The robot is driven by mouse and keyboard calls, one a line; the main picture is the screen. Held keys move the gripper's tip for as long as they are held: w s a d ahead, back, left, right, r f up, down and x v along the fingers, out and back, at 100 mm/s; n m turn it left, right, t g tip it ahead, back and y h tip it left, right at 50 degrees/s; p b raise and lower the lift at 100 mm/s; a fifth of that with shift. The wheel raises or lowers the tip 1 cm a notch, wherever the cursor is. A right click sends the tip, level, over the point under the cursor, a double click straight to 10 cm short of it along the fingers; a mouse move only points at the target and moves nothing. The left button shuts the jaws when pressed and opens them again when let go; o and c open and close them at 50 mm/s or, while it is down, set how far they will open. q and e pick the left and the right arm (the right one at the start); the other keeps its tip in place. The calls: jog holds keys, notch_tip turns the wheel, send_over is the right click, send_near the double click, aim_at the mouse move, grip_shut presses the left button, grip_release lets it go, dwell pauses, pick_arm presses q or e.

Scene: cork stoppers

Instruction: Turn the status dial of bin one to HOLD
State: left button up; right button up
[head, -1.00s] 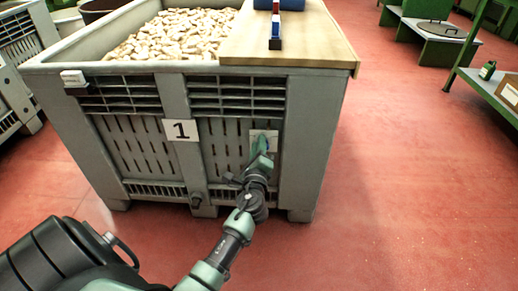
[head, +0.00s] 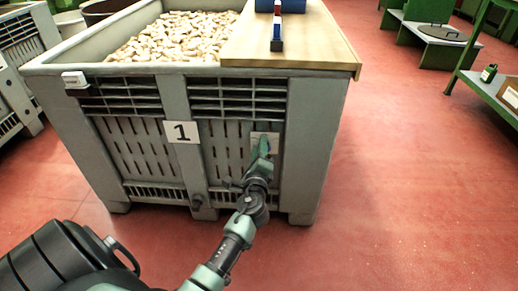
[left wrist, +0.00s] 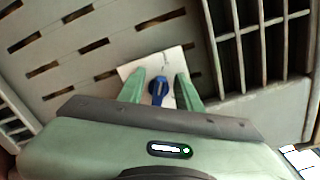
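Bin one (head: 300,150) is a grey slatted crate with a white "1" label (head: 183,132) on its front. A pale dial plate (head: 275,138) sits on the right part of that front, partly covered by my gripper. In the left wrist view the dial (left wrist: 158,89) is a blue knob on the plate (left wrist: 172,62); the plate's lettering is too small to read. My left gripper (head: 263,145) is at the plate. In the left wrist view its green fingers (left wrist: 160,86) are open, one on each side of the knob, with gaps visible. My right gripper is out of view.
Cork stoppers (head: 175,35) fill the bin's open top. A wooden board (head: 315,40) covers its right part, with a blue item (head: 280,5) on it. A green bench (head: 495,90) stands at the right. The red floor (head: 420,190) right of the bin is clear.

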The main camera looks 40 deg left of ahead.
pick_arm(q)
jog(key=v, duration=0.8)
jog(key=shift+p, duration=0.35)
jog(key=shift+w, duration=0.15)
